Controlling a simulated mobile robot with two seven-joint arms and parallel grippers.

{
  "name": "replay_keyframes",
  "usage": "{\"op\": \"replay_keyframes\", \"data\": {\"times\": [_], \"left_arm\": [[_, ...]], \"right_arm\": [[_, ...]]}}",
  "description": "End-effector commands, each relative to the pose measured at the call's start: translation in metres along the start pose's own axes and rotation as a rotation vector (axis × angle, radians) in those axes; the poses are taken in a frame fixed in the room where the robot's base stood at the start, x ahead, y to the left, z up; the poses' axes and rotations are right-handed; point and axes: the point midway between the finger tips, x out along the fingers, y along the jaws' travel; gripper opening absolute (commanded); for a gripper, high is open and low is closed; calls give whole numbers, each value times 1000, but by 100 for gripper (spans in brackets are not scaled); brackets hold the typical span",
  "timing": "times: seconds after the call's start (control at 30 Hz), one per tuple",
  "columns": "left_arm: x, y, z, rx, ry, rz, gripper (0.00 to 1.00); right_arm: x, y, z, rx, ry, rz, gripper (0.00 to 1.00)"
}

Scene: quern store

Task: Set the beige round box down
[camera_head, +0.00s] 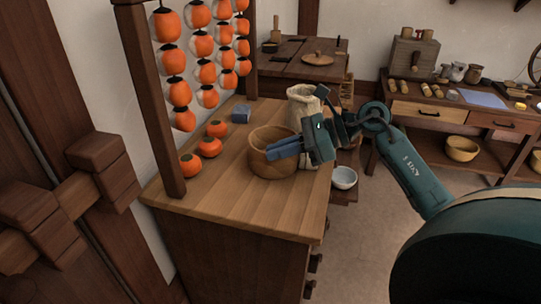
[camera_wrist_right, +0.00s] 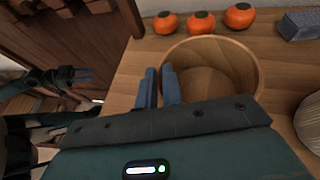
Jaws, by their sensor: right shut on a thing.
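The beige round box (camera_head: 260,165) is an open, round wooden tub over the light wooden counter. It is upright, and its base looks to be at the counter top, but I cannot tell whether it touches. My right gripper (camera_head: 272,150) reaches in from the right and is shut on the box's rim. In the right wrist view, its two blue fingers (camera_wrist_right: 158,86) straddle the left part of the wall of the box (camera_wrist_right: 240,62), one inside and one outside. The inside looks empty. My left gripper (camera_wrist_right: 80,75) shows small at the left of the wrist view; its opening is unclear.
Several orange persimmons (camera_head: 210,147) and a blue-grey block (camera_head: 242,114) stand on the counter (camera_head: 235,207) behind the box. A pale sack (camera_head: 299,104) stands close behind it at right. Strings of persimmons (camera_head: 203,45) hang at the left. The counter's front is clear.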

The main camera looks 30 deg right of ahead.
Motion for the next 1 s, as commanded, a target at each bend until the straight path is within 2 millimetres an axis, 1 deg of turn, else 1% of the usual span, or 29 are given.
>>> {"op": "replay_keyframes", "data": {"times": [0.03,0.13,0.27,0.37,0.6,0.7,0.83,1.0], "left_arm": [[0,0,0,0,0,0,41],[0,0,1,0,-1,0,41],[0,0,1,0,-1,0,41],[1,0,1,0,-2,0,41],[1,0,2,-1,-2,0,41],[0,0,1,-1,-1,0,41],[0,0,1,0,-1,0,41],[1,1,1,-2,-3,1,41]], "right_arm": [[1,1,-4,6,8,4,0],[1,1,-4,6,8,4,0],[-1,0,2,3,9,3,0],[-7,0,17,-3,7,1,0],[-27,-1,64,-5,4,-2,0],[-33,0,79,-3,2,-1,0],[-37,0,90,-1,2,0,0],[-38,0,93,0,1,0,0]]}}
